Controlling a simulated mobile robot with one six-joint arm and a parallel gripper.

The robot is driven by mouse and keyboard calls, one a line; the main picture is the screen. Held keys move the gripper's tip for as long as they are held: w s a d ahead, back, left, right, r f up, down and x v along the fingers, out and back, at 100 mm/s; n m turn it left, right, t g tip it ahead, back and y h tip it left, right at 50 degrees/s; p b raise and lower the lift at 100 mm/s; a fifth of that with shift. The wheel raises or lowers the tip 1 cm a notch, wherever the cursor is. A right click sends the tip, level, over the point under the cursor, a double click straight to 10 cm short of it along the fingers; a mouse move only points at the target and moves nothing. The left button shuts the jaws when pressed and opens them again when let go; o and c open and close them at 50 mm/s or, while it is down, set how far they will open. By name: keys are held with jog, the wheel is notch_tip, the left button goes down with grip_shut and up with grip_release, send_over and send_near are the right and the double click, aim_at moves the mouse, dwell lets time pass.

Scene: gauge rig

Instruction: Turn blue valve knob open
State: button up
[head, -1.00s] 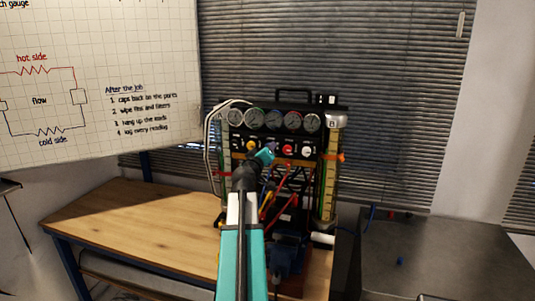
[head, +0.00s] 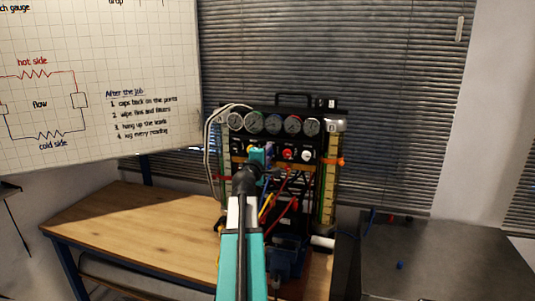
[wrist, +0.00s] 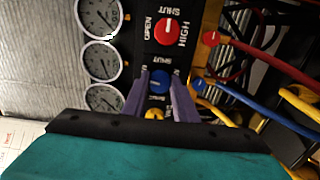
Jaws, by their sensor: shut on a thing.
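The blue valve knob (wrist: 159,83) shows in the wrist view between the two purple fingers of my gripper (wrist: 160,88). The fingers are shut on its sides. The lettering by the knob is partly covered by the fingers, so I cannot read its position. In the head view my gripper (head: 268,152) is up against the panel below the row of gauges and hides the blue knob.
A red knob (wrist: 168,31) marked OPEN, SHUT and HIGH is beside the blue one. A yellow knob (wrist: 154,113) is on its other side, close to my gripper. Round gauges (wrist: 102,60) line the panel. Red, blue and yellow hoses (wrist: 240,98) hang close by.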

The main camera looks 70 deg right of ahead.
jog(key=shift+n, duration=1.1)
jog(key=o, duration=1.1)
jog(key=shift+c, duration=0.2)
jog(key=shift+a, duration=0.2)
jog(key=a+b, duration=0.5)
jog(key=a, duration=0.6)
jog(key=shift+s+f, duration=0.15)
jog(key=shift+s, duration=0.2)
